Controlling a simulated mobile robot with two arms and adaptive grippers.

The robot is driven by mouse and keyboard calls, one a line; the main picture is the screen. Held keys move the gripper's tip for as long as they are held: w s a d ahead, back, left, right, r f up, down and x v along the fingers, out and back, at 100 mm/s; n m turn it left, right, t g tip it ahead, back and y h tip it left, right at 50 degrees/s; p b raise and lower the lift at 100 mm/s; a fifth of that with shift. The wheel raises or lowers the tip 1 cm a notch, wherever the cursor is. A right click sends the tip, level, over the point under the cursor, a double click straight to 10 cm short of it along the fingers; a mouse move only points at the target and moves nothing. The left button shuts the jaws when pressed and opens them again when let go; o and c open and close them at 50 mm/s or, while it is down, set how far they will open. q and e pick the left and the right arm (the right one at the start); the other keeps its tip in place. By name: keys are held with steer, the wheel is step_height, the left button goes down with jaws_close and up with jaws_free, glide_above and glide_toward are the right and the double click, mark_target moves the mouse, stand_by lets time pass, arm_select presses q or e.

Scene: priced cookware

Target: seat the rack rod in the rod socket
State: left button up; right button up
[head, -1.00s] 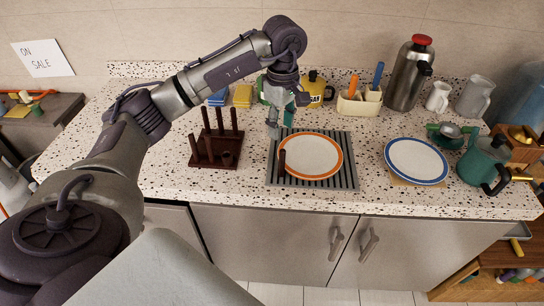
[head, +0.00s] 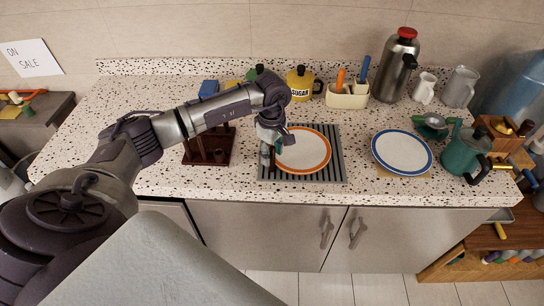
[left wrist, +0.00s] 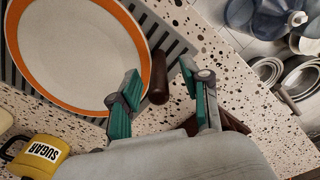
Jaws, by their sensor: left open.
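The rack rod (left wrist: 158,80) is a dark brown round rod beside the orange-rimmed plate, at the edge of the striped mat. It seems to stand upright. My left gripper (left wrist: 159,75) is open, with its green-padded fingers on either side of the rod, apart from it. In the head view my left gripper (head: 270,148) is low at the plate's left edge and mostly hides the rod. The dark wooden rack (head: 208,158) with its upright rods stands left of the gripper, partly behind my arm. Its rod socket (head: 220,155) shows small near the front right. My right gripper is not in view.
The orange-rimmed plate (head: 304,151) lies on the striped mat (head: 335,172) close right of the gripper. A blue-rimmed plate (head: 402,152) and green kettle (head: 465,152) are further right. A yellow sugar pot (head: 300,84) and utensil box (head: 347,97) stand behind. The front counter strip is clear.

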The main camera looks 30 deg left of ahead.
arm_select(q)
steer(key=shift+c, duration=1.1)
jaws_close()
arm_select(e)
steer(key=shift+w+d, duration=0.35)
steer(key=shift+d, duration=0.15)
arm_select(q)
steer(key=shift+r, duration=0.15)
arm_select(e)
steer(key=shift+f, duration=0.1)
